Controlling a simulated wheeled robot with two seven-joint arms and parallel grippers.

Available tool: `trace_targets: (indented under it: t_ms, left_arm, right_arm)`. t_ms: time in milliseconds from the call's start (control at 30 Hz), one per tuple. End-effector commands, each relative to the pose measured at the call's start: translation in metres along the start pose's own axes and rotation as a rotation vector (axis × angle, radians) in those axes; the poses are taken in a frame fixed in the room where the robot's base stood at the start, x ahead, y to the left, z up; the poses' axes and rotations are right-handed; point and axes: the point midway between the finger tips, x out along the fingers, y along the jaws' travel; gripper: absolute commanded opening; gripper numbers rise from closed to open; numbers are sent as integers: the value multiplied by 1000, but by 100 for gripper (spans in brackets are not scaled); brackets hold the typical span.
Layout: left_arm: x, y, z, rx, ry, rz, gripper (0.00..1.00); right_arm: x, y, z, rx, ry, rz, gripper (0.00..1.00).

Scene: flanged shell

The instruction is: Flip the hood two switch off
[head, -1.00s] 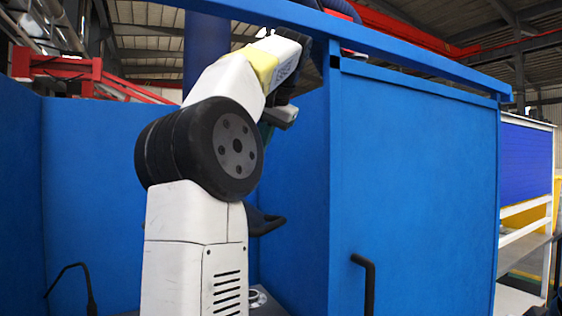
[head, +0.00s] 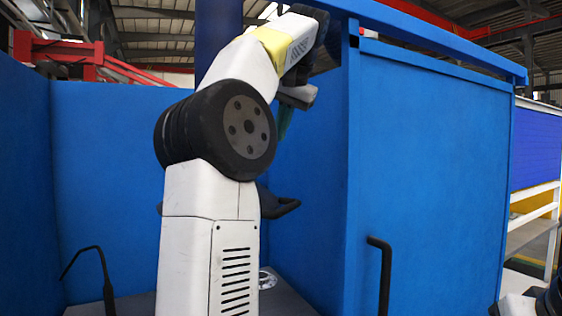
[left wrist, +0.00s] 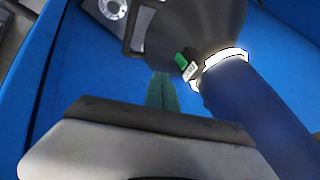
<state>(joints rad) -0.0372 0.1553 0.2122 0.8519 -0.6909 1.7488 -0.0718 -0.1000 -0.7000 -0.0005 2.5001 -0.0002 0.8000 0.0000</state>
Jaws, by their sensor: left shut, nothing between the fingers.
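The hood is a dark grey funnel (left wrist: 195,25) with a bright ring at its neck and a blue duct (left wrist: 255,110) running from it in the left wrist view. A small green and white switch (left wrist: 187,66) sits on the funnel beside the ring. My left gripper (left wrist: 161,77) has green fingers, shut and empty, close to the switch; I cannot tell if they touch. In the head view my left gripper (head: 286,122) shows only partly, below the white arm. There the hood's dark edge (head: 280,206) shows behind my arm, and the switch is hidden. My right gripper is not seen.
A blue cabinet (head: 435,170) with a black handle (head: 379,275) stands to the right of my arm. Blue walls (head: 110,180) close the left and back. A thin black bent rod (head: 103,275) rises at the lower left. A grey worktop (head: 285,295) lies below.

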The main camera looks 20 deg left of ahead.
Motion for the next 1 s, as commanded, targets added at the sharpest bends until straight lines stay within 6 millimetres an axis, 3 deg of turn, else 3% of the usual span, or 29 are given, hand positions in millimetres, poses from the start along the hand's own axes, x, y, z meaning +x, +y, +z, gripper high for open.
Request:
trace_targets:
  t_ms: [267, 667, 800, 1000]
  left_arm:
    - [19, -1, 1, -1, -3, -2, 0]
    - [102, -1, 2, -1, -5, -1, 0]
    - [114, -20, 2, -4, -1, -3, 0]
    - [122, -32, 3, -2, 0, -2, 0]
  right_arm:
    - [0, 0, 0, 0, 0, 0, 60]
    - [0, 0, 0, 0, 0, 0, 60]
    - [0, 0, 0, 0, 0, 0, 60]
    - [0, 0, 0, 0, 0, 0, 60]
